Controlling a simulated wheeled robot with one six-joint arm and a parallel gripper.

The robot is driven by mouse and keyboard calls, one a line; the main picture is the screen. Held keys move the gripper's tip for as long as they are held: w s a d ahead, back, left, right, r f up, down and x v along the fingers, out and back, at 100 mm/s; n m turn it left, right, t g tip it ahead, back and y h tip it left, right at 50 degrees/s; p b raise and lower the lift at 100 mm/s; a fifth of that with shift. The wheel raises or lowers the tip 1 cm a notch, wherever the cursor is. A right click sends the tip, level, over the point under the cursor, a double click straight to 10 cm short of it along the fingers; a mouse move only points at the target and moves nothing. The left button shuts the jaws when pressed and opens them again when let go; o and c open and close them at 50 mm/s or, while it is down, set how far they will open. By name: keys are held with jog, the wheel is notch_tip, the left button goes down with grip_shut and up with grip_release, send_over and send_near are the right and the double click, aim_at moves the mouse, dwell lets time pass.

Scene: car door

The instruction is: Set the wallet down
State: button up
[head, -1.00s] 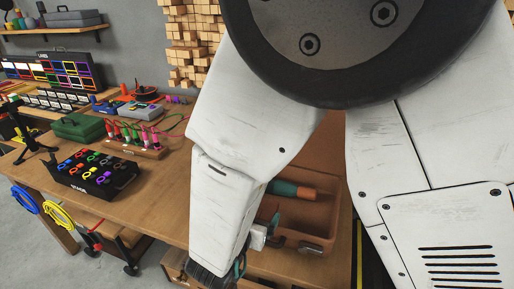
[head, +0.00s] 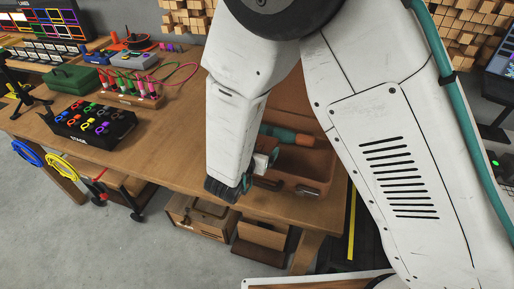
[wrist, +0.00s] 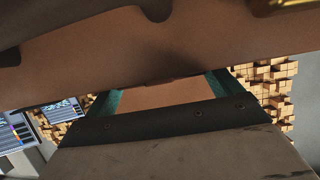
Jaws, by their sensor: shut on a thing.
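My gripper (head: 246,178) is low at the front left edge of the open brown case (head: 318,178) on the workbench. In the wrist view its teal fingers (wrist: 165,95) stand apart on either side of a flat tan-brown panel. This panel appears to be the wallet, held between them, though I cannot fully tell it from the case behind. In the head view my arm and gripper hide the wallet. A broad brown surface with notched edges fills the top of the wrist view and passes close to the fingertips.
A teal and orange tool (head: 288,135) lies in the case. A black STAGE rack (head: 92,124) and a green box (head: 82,79) stand left on the workbench (head: 170,150). The bench top between rack and gripper is clear. Wooden boxes (head: 262,240) sit below.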

jog(key=shift+f, duration=0.55)
jog(key=o, duration=0.7)
jog(key=shift+o, duration=0.2)
